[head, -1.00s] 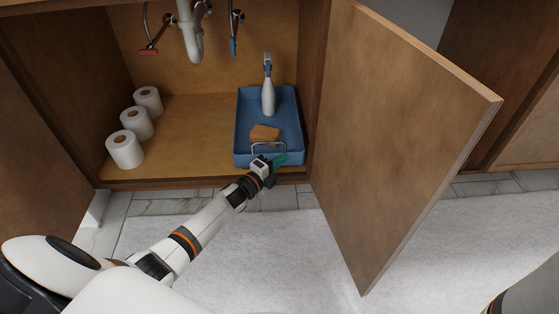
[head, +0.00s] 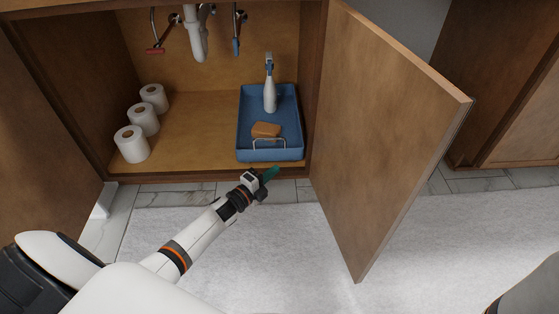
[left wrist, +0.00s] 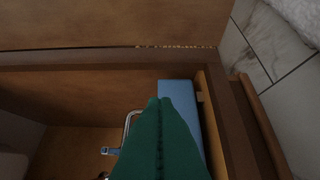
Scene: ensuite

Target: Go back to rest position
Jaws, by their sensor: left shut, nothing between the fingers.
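My left gripper (head: 270,174) has green fingers and is shut and empty. In the head view it is just in front of the cabinet's bottom edge, apart from the blue tray (head: 242,130). In the left wrist view the green fingers (left wrist: 160,104) are together, and part of the blue tray (left wrist: 178,88) and its metal handle (left wrist: 128,124) show beyond them. My right gripper is not in view; only a piece of what looks like my right arm shows at the lower right of the head view.
The cabinet's right door (head: 385,140) stands open close to the right of my left gripper. In the cabinet are several toilet rolls (head: 131,147), and in the tray a spray bottle (head: 270,97) and a sponge (head: 266,130). A pale rug (head: 310,260) covers clear floor.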

